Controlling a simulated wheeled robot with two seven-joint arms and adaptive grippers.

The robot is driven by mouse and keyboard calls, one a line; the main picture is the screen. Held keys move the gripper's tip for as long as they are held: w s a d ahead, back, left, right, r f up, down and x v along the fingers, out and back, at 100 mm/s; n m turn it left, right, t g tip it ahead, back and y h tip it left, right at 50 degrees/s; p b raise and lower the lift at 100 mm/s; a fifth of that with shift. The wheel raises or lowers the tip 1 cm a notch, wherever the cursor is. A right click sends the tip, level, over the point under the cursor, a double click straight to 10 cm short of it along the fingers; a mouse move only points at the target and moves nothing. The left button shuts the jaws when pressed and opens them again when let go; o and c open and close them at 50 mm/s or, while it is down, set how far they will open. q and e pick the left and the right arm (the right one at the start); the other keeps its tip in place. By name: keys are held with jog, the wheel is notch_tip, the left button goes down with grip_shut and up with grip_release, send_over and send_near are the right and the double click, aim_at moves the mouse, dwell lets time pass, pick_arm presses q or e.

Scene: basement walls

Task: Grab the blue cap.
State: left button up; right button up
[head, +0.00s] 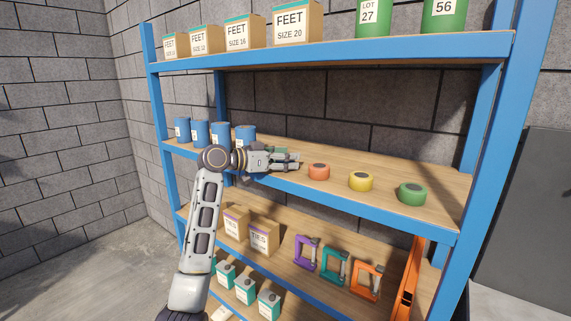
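I cannot make out a blue cap in the head view. Squat round pieces in red (319,172), yellow (361,181) and green (413,194), each with a dark centre on top, stand in a row on the middle shelf (445,192). My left gripper (291,161) is over the same shelf, just left of the red piece, with its fingers pointing right. Whether the fingers are apart or closed on something is too small to tell. The gripper and wrist hide part of the shelf. My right gripper is out of view.
Several blue cans (181,130) stand left on the middle shelf, partly behind my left arm. Labelled boxes (291,24) and green cans (373,18) fill the shelf above. Boxes (264,238) and coloured clamps (334,265) are below. Blue posts (492,130) frame the rack.

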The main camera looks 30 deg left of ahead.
pick_arm(q)
jog(key=c, duration=0.5)
jog(key=shift+r, duration=0.15)
jog(key=shift+r+b, duration=0.35)
jog(key=shift+r, duration=4.5)
